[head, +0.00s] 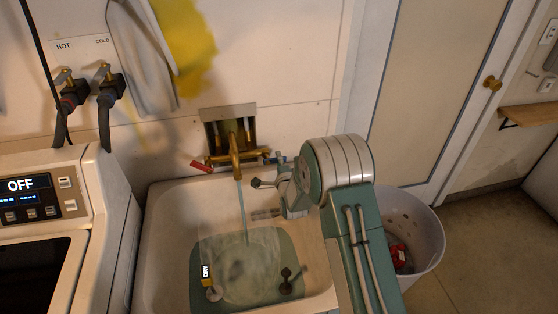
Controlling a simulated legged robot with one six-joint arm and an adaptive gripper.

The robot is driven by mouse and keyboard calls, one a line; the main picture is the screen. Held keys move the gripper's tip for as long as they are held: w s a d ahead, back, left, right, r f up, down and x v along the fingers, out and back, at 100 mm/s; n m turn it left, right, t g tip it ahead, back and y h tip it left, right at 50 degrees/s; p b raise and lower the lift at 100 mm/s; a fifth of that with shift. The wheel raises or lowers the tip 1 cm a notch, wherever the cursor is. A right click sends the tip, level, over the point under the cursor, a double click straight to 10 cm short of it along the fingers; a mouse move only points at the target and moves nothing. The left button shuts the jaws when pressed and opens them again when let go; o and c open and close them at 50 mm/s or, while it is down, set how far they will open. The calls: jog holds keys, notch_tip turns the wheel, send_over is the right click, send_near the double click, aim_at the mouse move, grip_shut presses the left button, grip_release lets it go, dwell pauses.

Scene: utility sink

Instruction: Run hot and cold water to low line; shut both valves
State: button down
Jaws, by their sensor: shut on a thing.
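A brass faucet (237,157) is mounted on the wall above the utility sink (180,200). A thin stream of water (242,212) runs from its spout into the basin. Greenish water (255,275) covers the basin floor; I cannot make out a low line. The red valve lever (201,167) is left of the faucet and points out to the left. The blue valve lever (278,160) is on the right, partly hidden by my gripper (284,176). My gripper is shut on the blue valve lever; its fingertips are mostly hidden by the wrist.
A washer (45,220) reading OFF stands left. HOT and COLD hose valves (105,85) are on the wall. A white perforated basket (425,235) stands right.

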jog(key=shift+f+n, duration=0.1)
jog(key=shift+n, duration=0.2)
jog(key=n, duration=0.1)
jog(key=r+n, duration=0.1)
jog(key=n, duration=0.1)
jog(key=shift+s+a+r+n, duration=0.1)
jog(key=shift+a+r+n, duration=0.15)
jog(key=shift+n, duration=0.65)
jog(key=shift+a+r+n, duration=0.1)
jog(key=shift+r+n, duration=0.1)
jog(key=shift+n, duration=0.7)
jog(key=shift+c, duration=2.4)
grip_release()
jog(key=shift+r, duration=0.1)
jog(key=v, duration=1.2)
jog(key=shift+a, duration=0.15)
